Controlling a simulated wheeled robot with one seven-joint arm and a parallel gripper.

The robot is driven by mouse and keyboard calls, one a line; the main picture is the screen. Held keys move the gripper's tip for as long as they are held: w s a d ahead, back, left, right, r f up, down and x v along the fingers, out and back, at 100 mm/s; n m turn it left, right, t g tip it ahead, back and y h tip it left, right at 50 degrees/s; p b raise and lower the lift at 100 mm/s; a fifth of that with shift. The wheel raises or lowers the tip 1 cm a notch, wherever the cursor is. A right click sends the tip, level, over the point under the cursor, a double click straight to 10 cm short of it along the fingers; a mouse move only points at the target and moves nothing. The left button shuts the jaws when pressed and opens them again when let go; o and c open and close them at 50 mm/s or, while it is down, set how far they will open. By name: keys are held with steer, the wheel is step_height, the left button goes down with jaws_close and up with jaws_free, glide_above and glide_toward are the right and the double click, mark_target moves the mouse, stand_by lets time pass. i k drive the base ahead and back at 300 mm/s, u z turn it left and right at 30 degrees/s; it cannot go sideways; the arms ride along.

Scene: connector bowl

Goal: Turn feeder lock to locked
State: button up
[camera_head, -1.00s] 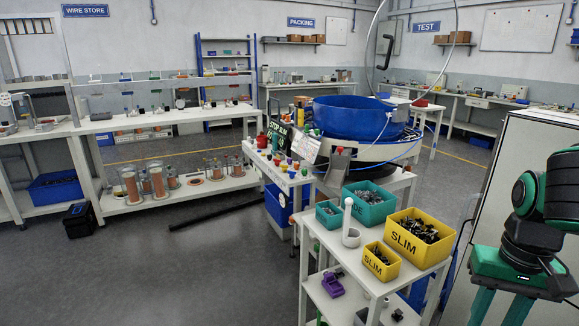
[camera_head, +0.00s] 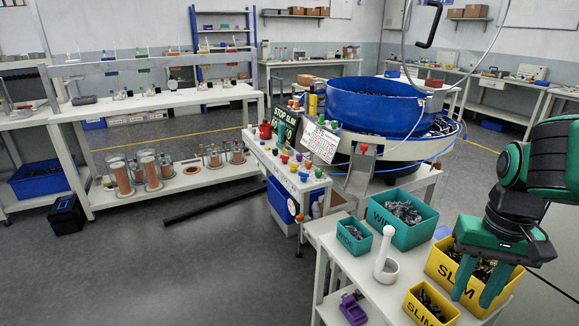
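The blue bowl feeder (camera_head: 372,105) stands on a white stand right of centre. In front of it is a white control bench (camera_head: 285,172) with several small coloured knobs, a sign reading "STOP SLIM" (camera_head: 288,122) and a tilted printed card (camera_head: 318,142). I cannot tell which knob or fitting is the feeder lock, nor its setting. My gripper (camera_head: 473,300) hangs at the lower right with its two green fingers apart. It appears in front of the large yellow SLIM bin (camera_head: 440,270), away from the control bench, and nothing shows between the fingers.
A white cart (camera_head: 345,262) in front carries teal bins (camera_head: 415,232), a white post on a ring base (camera_head: 386,262) and a small yellow bin (camera_head: 428,305). A dark bar (camera_head: 212,205) lies on the floor. The floor left of the control bench is mostly clear.

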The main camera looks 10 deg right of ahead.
mark_target(293, 165)
steer(key=u, duration=0.9)
steer(key=k, duration=1.2)
steer(key=u, duration=1.05)
steer(key=i, duration=1.4)
steer(key=z, duration=0.85)
steer(key=i, duration=1)
steer(key=z, duration=1.05)
steer(key=i, duration=0.4)
steer(key=z, duration=0.2)
